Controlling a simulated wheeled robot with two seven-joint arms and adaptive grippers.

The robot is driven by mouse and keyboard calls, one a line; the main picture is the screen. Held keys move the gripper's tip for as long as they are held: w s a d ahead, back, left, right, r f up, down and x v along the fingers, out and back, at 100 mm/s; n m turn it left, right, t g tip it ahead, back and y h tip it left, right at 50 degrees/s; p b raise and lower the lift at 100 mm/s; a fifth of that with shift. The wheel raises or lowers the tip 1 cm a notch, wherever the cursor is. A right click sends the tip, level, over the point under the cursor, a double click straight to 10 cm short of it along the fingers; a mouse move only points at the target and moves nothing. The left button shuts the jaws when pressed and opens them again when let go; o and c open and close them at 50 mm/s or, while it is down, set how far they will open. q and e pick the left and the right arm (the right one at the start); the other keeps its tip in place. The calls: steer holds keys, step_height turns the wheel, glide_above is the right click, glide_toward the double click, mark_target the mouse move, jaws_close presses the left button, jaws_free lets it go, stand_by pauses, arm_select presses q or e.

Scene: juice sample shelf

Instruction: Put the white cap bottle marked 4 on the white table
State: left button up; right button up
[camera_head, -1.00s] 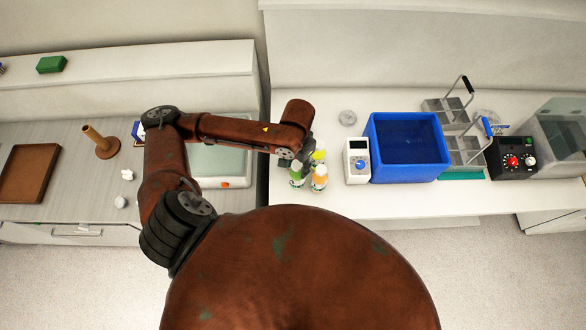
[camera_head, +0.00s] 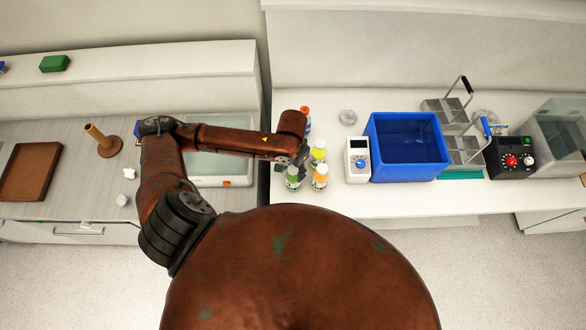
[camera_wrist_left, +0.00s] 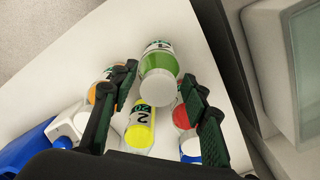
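Several small bottles stand on the white table (camera_head: 340,206). A green bottle with a white cap (camera_head: 292,180) is also in the left wrist view (camera_wrist_left: 159,62), its label number not clearly readable. Beside it are an orange bottle (camera_head: 320,178) and a yellow one (camera_head: 318,153); the wrist view shows a 2 on the yellow bottle (camera_wrist_left: 140,128). My left gripper (camera_head: 299,160) is open; in the wrist view its fingers (camera_wrist_left: 159,82) are apart either side of the green bottle's white cap. I see no grip on it. My right gripper is out of view.
A red-topped item (camera_head: 305,117) stands behind my left wrist. A white meter (camera_head: 358,160) and a blue bin (camera_head: 372,150) are to the right of the bottles. A gap separates the white table from the grey counter (camera_head: 60,135). The table's front strip is clear.

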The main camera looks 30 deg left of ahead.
arm_select(q)
steer(key=shift+o, duration=1.4)
step_height(320, 180, up, 12)
